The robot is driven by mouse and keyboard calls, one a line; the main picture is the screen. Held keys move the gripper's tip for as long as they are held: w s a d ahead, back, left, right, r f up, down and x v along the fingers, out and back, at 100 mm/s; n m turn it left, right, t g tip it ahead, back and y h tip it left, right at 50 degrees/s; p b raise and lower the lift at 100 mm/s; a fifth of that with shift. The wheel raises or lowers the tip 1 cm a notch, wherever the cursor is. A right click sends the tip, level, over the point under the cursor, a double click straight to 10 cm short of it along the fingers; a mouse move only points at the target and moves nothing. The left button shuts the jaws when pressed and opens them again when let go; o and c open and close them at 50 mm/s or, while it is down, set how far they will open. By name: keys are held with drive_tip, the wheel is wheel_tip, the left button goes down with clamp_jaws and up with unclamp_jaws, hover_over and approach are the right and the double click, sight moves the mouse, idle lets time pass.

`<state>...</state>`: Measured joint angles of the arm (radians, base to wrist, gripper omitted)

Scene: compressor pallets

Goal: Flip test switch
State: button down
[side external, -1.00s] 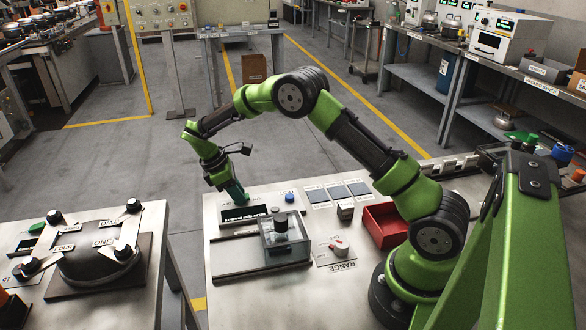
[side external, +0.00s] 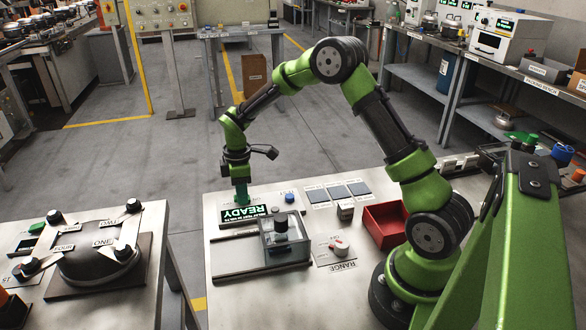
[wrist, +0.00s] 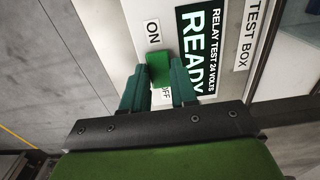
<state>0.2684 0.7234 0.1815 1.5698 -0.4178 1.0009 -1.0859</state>
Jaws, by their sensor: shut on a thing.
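The test switch is a green block (wrist: 160,70) on the test box panel in the wrist view. An ON label (wrist: 153,33) lies beyond it, and an OFF label on the near side is partly hidden by my fingers. My gripper (wrist: 158,67) has its two teal fingers around the switch, one on each side. In the side view my gripper (side external: 241,198) points down at the back of the test box, and the switch is hidden there. The test box display (side external: 245,213) reads READY in bright letters; it also shows in the wrist view (wrist: 195,55).
A clear-walled fixture (side external: 285,240) with a dark knob stands in front of the display. A blue button (side external: 290,197) is right of the display. A RANGE knob (side external: 339,246) and a red bin (side external: 385,224) are farther right.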

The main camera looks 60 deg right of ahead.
drive_tip(key=c, duration=0.9)
unclamp_jaws()
drive_tip(key=shift+r, duration=0.1)
wheel_tip(320, 180, up, 17)
drive_tip(key=shift+f, duration=0.1)
